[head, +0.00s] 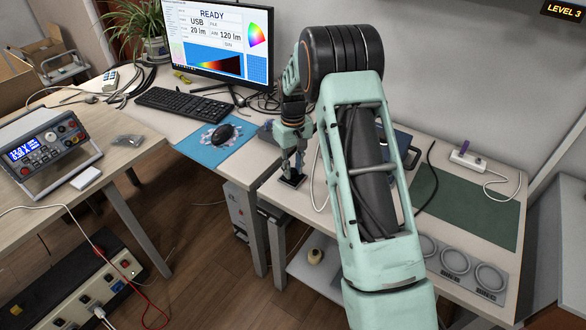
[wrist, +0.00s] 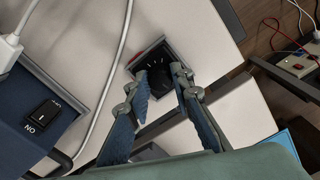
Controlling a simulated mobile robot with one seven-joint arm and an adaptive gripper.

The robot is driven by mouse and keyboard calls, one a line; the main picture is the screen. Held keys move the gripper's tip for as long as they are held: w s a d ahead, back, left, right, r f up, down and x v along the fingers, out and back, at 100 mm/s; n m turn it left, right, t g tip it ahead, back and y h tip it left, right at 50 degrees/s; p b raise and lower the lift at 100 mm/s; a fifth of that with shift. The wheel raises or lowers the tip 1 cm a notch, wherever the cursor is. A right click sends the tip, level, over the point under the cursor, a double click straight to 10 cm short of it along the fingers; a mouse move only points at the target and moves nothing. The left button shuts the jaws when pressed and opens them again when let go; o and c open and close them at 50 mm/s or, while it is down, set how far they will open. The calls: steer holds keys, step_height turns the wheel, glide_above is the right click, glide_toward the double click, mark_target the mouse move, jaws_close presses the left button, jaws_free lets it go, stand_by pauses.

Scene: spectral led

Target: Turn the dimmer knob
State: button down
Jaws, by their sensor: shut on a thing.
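The black dimmer knob (wrist: 159,80) sits on a small square dark base (wrist: 150,51) on the light table top in the wrist view. White marks show around it. In the head view the base (head: 292,181) is at the table's left edge. My gripper (wrist: 161,86) points down at the knob, with one finger on each side, and is shut on it. My gripper (head: 296,163) also shows in the head view, low over the base. The fingers and my arm hide parts of the knob, and I cannot read its setting.
A blue box with a black ON switch (wrist: 42,118) stands left of the knob in the wrist view, with a white cable (wrist: 117,60) between them. A monitor (head: 217,40) reads READY. A green mat (head: 465,205) and round holders (head: 456,262) lie right of my arm.

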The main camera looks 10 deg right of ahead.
mark_target(293, 171)
steer(key=shift+m, duration=0.3)
steer(key=c, duration=1.7)
jaws_free()
step_height(293, 171, up, 12)
steer(key=shift+r, duration=0.1)
stand_by(0.7)
